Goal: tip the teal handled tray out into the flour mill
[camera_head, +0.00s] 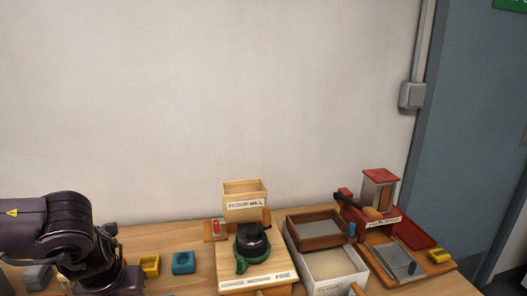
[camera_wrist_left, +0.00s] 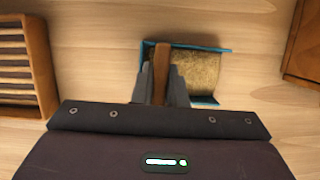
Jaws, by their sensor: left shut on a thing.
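The teal handled tray (camera_wrist_left: 200,100) shows in the left wrist view, with teal walls, a brown grainy load and a brown handle (camera_wrist_left: 161,68). My left gripper (camera_wrist_left: 163,85) is shut on the handle, and the tray is just beyond the fingers. In the head view my left arm comes in at the lower left; its fingertips and the tray cannot be made out there. The flour mill, at the middle in the head view, has an open wooden hopper (camera_head: 245,188) with a label ending in "MILL", above a black and green part (camera_head: 253,245). My right gripper is not in view.
A teal block (camera_head: 183,262) and a yellow block (camera_head: 149,265) lie between my arm and the mill. A white bin (camera_head: 330,280) and a red press (camera_head: 380,190) stand right of it. The left wrist view shows a slatted wooden rack (camera_wrist_left: 15,65) at left.

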